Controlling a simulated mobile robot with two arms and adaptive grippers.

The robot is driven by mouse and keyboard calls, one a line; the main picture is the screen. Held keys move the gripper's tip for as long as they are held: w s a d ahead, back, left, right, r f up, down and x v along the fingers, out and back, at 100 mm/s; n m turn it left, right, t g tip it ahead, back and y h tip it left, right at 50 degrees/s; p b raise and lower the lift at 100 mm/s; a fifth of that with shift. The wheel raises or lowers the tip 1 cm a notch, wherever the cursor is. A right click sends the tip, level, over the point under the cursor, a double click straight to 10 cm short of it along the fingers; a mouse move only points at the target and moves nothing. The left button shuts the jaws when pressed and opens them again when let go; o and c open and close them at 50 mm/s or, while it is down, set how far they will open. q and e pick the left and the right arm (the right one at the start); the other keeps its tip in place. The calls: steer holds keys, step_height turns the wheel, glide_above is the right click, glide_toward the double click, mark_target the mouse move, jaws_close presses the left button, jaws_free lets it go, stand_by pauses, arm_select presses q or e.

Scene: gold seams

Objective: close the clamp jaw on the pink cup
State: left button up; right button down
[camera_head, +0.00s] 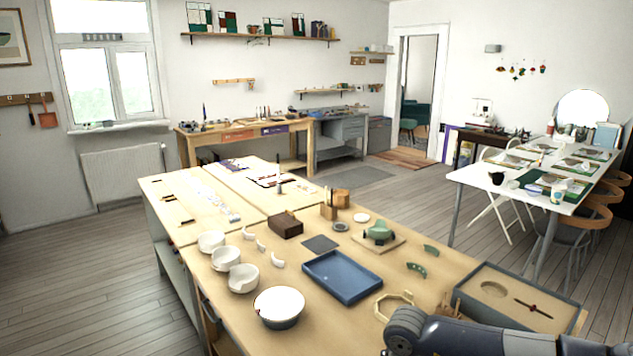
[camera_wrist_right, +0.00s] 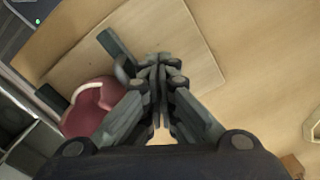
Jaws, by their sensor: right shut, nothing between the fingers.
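In the right wrist view a dull pink cup (camera_wrist_right: 84,112) sits at the left, with a pale curved strip along its upper edge. A dark green clamp jaw (camera_wrist_right: 115,46) stands above and right of it on a wooden board (camera_wrist_right: 185,35). Another dark green piece (camera_wrist_right: 50,97) shows at the cup's left side. My right gripper (camera_wrist_right: 161,68) is shut and empty, over the board to the right of the cup, and its finger hides part of the cup. I cannot tell whether the jaw touches the cup. I do not make out the cup in the head view.
In the head view the bench holds white bowls (camera_head: 279,306), a blue tray (camera_head: 343,278), a green device (camera_head: 379,231) on a board and a grey-walled box (camera_head: 515,302). An octagonal wooden ring (camera_head: 394,304) lies beside my right arm. Bare wood lies right of the board in the wrist view.

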steer(key=shift+s+d, duration=0.15)
steer(key=shift+s, duration=0.05)
steer(key=shift+s+d+p, duration=0.45)
steer(key=shift+s+d, duration=0.75)
steer(key=shift+s, duration=0.3)
steer(key=shift+w+a+f, duration=0.1)
steer(key=shift+w+a+b, duration=0.15)
steer(key=shift+w+b, duration=0.1)
steer(key=shift+b, duration=0.2)
steer(key=shift+w+a, duration=0.1)
steer(key=shift+w, duration=0.05)
steer(key=shift+r+p, duration=2.3)
steer(key=shift+r, duration=2.3)
